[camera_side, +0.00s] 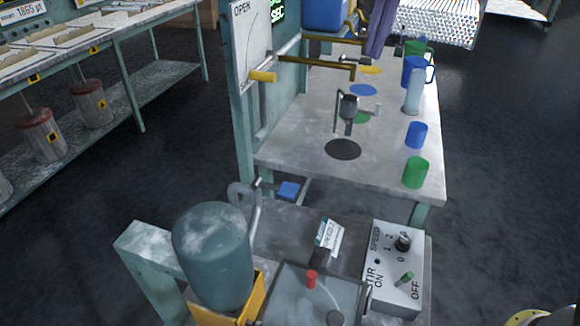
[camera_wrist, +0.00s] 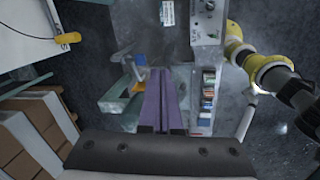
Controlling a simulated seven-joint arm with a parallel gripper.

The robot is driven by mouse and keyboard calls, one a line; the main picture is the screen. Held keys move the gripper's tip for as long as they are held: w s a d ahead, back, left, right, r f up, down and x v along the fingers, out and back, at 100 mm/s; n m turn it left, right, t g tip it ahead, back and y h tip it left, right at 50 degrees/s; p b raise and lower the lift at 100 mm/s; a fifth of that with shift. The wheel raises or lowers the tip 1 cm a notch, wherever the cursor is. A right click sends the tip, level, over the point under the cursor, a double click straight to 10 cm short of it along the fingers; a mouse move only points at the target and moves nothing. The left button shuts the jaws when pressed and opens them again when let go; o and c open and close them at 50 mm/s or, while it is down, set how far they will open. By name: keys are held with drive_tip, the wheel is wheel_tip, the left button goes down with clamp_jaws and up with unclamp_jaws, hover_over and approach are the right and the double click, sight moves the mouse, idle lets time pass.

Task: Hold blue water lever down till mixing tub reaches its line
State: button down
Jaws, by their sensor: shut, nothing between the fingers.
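A flat blue pad (camera_side: 289,190) on a thin metal arm, which looks like the water lever, sits low beside the bench in the side view. A grey, clear-walled tub (camera_side: 310,292) with a red knob on top, probably the mixing tub, is cut off by the bottom edge. I cannot make out its line or water level. My gripper's purple fingers (camera_side: 378,35) are high at the top of the side view, well apart from the blue pad. In the wrist view the purple fingers (camera_wrist: 160,98) lie together, shut and empty. A small blue piece (camera_wrist: 140,59) shows left of them; I cannot tell what it is.
A switch box (camera_side: 397,268) marked SPEED and STIR stands right of the tub. A teal tank (camera_side: 212,256) stands left. The bench holds a blue cup (camera_side: 416,134), a green cup (camera_side: 416,172) and a grey tap fitting (camera_side: 348,106). A yellow-ended handle (camera_side: 263,76) projects from the OPEN board.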

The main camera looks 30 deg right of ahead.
drive_tip(key=w+a+f+n, duration=0.1)
drive_tip(key=w+a+f, duration=0.3)
drive_tip(key=a+f, duration=0.25)
drive_tip(key=n+g, duration=0.1)
drive_tip(key=g, duration=0.1)
hover_over(290, 189)
drive_tip(key=shift+h, duration=0.3)
wheel_tip(290, 189, down, 5)
drive_tip(key=shift+r, duration=0.1)
drive_tip(key=shift+w, duration=0.1)
wheel_tip(290, 189, down, 14)
drive_tip(key=shift+f, duration=0.1)
drive_tip(key=shift+t, duration=0.3)
